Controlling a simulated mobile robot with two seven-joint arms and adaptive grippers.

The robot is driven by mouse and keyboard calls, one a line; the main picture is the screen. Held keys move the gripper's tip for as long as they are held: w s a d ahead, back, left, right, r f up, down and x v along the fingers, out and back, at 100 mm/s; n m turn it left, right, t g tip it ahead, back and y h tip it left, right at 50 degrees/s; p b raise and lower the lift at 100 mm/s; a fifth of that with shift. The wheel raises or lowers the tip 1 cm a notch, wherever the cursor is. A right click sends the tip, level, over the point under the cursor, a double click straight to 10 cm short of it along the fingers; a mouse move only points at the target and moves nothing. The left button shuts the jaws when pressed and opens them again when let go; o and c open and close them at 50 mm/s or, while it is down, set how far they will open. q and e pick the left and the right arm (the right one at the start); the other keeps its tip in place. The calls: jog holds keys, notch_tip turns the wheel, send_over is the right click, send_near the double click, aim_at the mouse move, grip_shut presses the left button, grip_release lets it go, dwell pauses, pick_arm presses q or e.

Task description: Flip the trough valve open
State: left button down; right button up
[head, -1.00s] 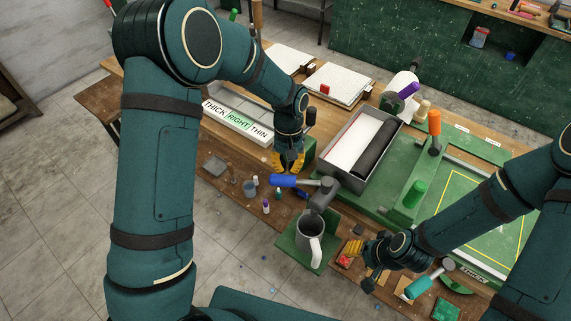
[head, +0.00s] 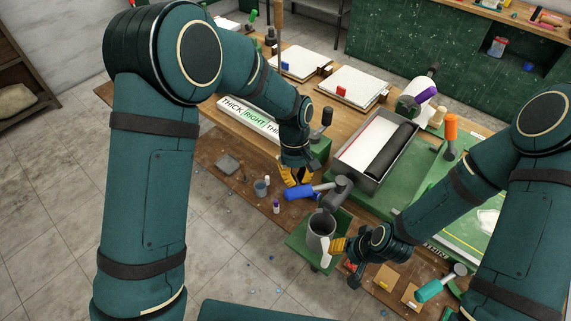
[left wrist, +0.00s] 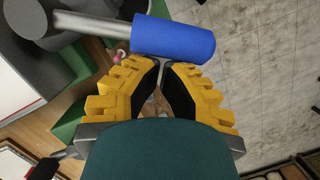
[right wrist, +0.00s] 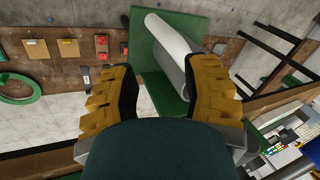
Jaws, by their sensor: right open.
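The trough valve has a blue grip (head: 300,192) on a grey lever at the near end of the grey trough (head: 352,176). The blue grip also shows large in the left wrist view (left wrist: 173,42). My left gripper (left wrist: 163,66) has its fingertips almost together with nothing seen between them, just short of the blue grip. Whether they touch it I cannot tell. A grey jug (head: 320,226) with a white handle (head: 325,250) stands below the valve. My right gripper (right wrist: 160,72) is open, with the white handle in front of and between its fingers.
A black roller (head: 384,150) lies in the trough. A teal-handled tool (head: 435,286) is at the lower right. Small bottles and a cup (head: 260,187) stand on the wooden shelf left of the valve.

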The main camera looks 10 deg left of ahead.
aim_at(295, 194)
pick_arm(q)
jog(key=s+n, duration=0.2)
jog(key=s, duration=0.1)
jog(key=shift+d+n, duration=0.35)
jog(key=shift+n, duration=0.05)
jog(key=shift+s+d+n+t+h+p, duration=0.3)
jog(key=shift+s+d+n, duration=0.25)
jog(key=shift+s+n, duration=0.45)
jog(key=shift+s+d+n+t+h+p, duration=0.25)
jog(key=shift+s+d+n, duration=0.35)
jog(key=shift+n, duration=0.6)
jog(key=shift+s, duration=0.1)
jog(key=w+a, duration=0.1)
jog(key=w+a+r+p, duration=0.1)
jog(key=a, duration=0.1)
jog(key=shift+a+r, duration=0.15)
jog(key=v, duration=0.9)
jog(key=shift+r+p, duration=0.4)
